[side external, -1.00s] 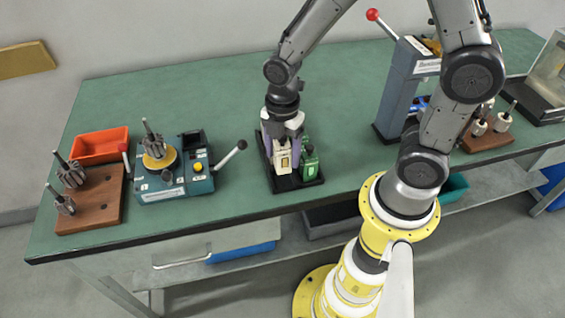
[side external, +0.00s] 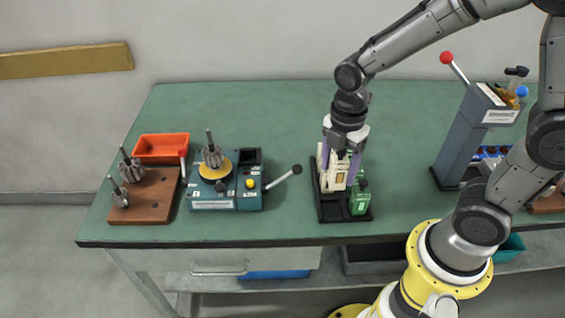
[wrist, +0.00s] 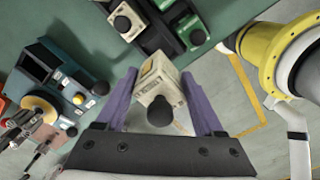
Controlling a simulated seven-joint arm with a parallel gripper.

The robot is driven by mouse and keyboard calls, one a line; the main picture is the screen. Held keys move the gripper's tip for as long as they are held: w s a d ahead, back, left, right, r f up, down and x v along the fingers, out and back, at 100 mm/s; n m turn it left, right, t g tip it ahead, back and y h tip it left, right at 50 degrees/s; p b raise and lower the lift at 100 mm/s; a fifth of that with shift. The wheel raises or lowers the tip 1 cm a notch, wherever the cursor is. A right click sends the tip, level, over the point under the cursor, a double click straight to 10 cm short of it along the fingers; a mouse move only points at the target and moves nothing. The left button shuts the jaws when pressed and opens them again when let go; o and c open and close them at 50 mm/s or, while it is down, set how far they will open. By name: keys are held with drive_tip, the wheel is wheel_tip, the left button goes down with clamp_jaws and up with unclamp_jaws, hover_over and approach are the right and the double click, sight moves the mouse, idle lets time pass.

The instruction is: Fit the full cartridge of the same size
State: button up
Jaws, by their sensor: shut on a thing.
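My gripper (side external: 342,165) has purple fingers shut on a cream cartridge (wrist: 158,78) with a black round knob. In the wrist view the held cartridge looks nearer than the black tray (wrist: 160,30), so it appears raised. In the side view the tray (side external: 331,212) lies below my gripper, with green cartridges (side external: 358,203) at its right. The wrist view shows another cream cartridge (wrist: 125,20) in the tray. The teal winding machine (side external: 226,201) stands left, with an armature (side external: 211,155) on its yellow disc and a black, empty-looking slot (side external: 250,157). Labels are unreadable.
The machine's lever (side external: 284,179) sticks out rightwards towards the tray. A wooden block (side external: 150,205) with armatures and an orange bin (side external: 160,147) stand further left. A grey press (side external: 465,135) with a red-knobbed lever stands right. The bench behind is clear.

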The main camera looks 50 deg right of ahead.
drive_tip(key=shift+s, duration=0.15)
drive_tip(key=w+a+r, duration=0.2)
drive_tip(key=w, duration=0.9)
drive_tip(key=w+a+r, duration=0.1)
drive_tip(key=w+r, duration=0.2)
drive_tip(key=w, duration=0.9)
drive_tip(key=shift+w+a+f, duration=0.2)
drive_tip(key=shift+w+f, duration=0.15)
drive_tip(key=shift+f, duration=1.05)
drive_tip(key=shift+w+a+f, duration=0.15)
drive_tip(key=shift+w+f, duration=0.25)
drive_tip(key=shift+f, duration=0.95)
drive_tip(key=shift+w+a+f, duration=0.2)
drive_tip(key=shift+w+f, duration=0.15)
drive_tip(key=shift+f, duration=1.05)
drive_tip(key=shift+f, duration=1.55)
drive_tip(key=o, duration=1.4)
drive_tip(key=shift+c, duration=0.2)
drive_tip(key=shift+o, duration=0.6)
drive_tip(key=shift+s+f, duration=0.1)
drive_tip(key=shift+f, duration=0.05)
